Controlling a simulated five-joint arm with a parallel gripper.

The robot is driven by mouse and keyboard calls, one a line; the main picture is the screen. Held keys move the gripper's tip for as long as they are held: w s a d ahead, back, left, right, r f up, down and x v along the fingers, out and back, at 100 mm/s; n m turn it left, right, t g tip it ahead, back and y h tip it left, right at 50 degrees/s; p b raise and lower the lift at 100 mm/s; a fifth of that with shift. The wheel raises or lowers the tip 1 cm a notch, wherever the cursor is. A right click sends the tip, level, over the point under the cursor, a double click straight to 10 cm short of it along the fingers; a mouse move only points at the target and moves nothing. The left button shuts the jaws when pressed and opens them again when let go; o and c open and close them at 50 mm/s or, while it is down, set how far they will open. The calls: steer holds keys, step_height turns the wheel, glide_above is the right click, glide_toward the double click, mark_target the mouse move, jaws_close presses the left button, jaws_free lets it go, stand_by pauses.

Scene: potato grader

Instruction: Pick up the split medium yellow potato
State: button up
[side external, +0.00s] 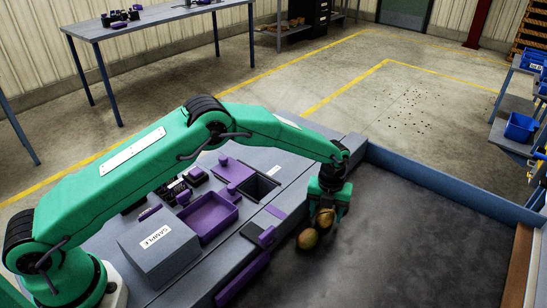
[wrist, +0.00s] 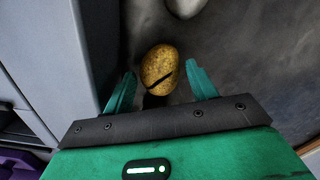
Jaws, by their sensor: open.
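The yellow potato (wrist: 158,62) lies on the dark grey bed in the wrist view, with a dark slanting split across its lower part. My gripper (wrist: 161,80) is open, with one green finger on each side of the potato's lower half. Gaps show between the potato and both fingers, so they look apart from it. In the side external view my gripper (side external: 326,214) points down over the bed's near left edge. Two yellowish potatoes show there: one (side external: 325,218) between the fingers, partly hidden, and one (side external: 307,239) just below left. I cannot tell which is the split one.
A pale rounded thing (wrist: 187,6) is cut off at the top of the wrist view. A grey wall (wrist: 82,50) runs close along the left. In the side external view, a purple tray (side external: 207,214) and a SAMPLE box (side external: 158,243) stand left. The bed (side external: 410,240) is clear to the right.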

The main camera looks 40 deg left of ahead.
steer(key=shift+f, duration=0.65)
steer(key=c, duration=0.8)
steer(key=shift+r, duration=0.1)
steer(key=shift+r, duration=0.75)
step_height(320, 180, up, 2)
steer(key=shift+r, duration=0.15)
steer(key=s+d+r, duration=0.2)
steer(key=s, duration=0.1)
steer(key=s+d+r, duration=0.2)
steer(key=s+d, duration=0.1)
steer(key=s+d+r, duration=0.2)
steer(key=s+r, duration=0.1)
steer(key=shift+d, duration=0.15)
